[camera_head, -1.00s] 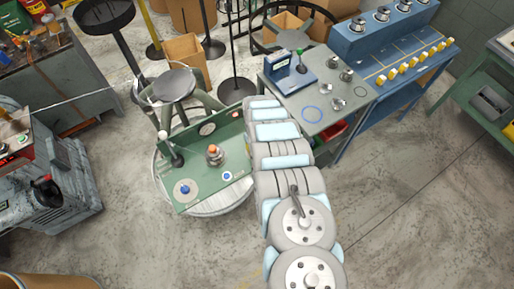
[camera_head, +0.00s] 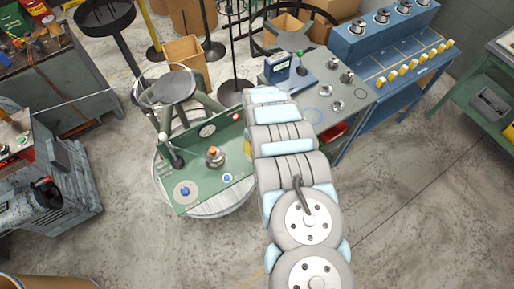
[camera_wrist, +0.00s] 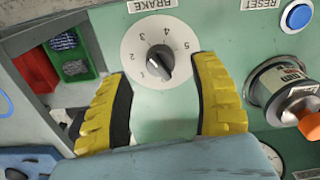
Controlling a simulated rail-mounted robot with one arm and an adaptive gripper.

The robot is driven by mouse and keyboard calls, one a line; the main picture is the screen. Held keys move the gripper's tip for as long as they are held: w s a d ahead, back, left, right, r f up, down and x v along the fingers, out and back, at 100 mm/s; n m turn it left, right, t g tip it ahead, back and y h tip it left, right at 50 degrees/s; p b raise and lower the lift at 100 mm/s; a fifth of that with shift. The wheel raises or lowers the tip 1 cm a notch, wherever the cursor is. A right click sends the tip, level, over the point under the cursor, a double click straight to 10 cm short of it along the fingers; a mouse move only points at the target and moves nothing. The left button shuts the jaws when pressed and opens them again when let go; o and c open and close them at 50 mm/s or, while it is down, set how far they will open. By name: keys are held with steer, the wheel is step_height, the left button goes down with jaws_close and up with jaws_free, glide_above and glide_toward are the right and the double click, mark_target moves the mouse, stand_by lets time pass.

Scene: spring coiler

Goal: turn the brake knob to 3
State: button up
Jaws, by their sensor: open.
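The brake knob (camera_wrist: 159,62) is dark and sits on a white dial numbered 1 to 5, under a BRAKE label, in the wrist view. Its exact setting is hard to read. My gripper (camera_wrist: 163,72) is open, with one yellow ridged finger on each side of the dial's lower part. The fingers are apart from the knob and nothing is between them but the dial and green panel. In the head view, the green machine (camera_head: 205,180) stands left of my arm, and a bit of yellow finger shows at its right edge. I cannot tell the brake knob there.
A blue RESET button (camera_wrist: 297,16) and a metal cylinder with an orange knob (camera_wrist: 308,122) are right of the dial. Red and green bins (camera_wrist: 72,55) lie at the left. A grey table (camera_head: 345,112) with a blue device (camera_head: 277,68) stands beyond my arm.

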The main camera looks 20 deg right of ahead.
step_height(320, 180, up, 8)
steer(key=shift+r, duration=0.2)
stand_by(0.4)
stand_by(0.6)
